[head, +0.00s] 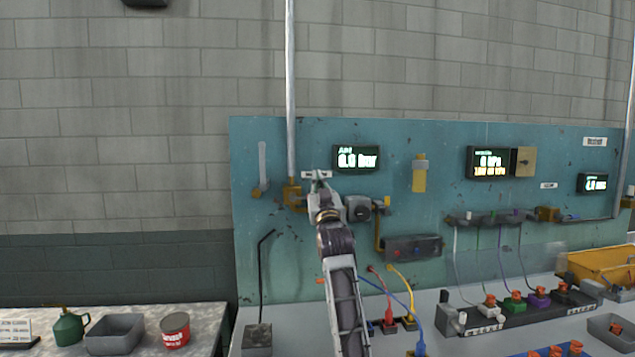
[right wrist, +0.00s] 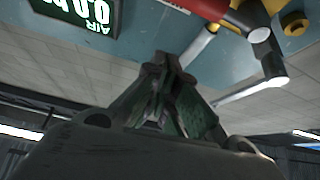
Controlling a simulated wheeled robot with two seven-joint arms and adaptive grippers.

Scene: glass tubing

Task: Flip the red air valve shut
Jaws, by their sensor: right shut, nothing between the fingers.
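A red part (right wrist: 238,14), which looks like the air valve's handle, shows at the top of the right wrist view beside yellow fittings and a pale pipe. In the head view the yellow valve body (head: 291,194) sits at the foot of the vertical pipe; the red handle is hidden or too small to make out there. The air display (head: 357,158) is lit and appears to read 0.0 bar. My right gripper (head: 318,177) is raised in front of the panel, just right of the valve body. It is shut and empty, and apart from the red part in the wrist view (right wrist: 163,72).
A grey regulator (head: 359,208) and yellow piping stand close right of my gripper on the teal panel (head: 270,150). The vertical pipe (head: 290,90) rises close on the left. Coloured hoses and a black bent rod (head: 262,270) stand below.

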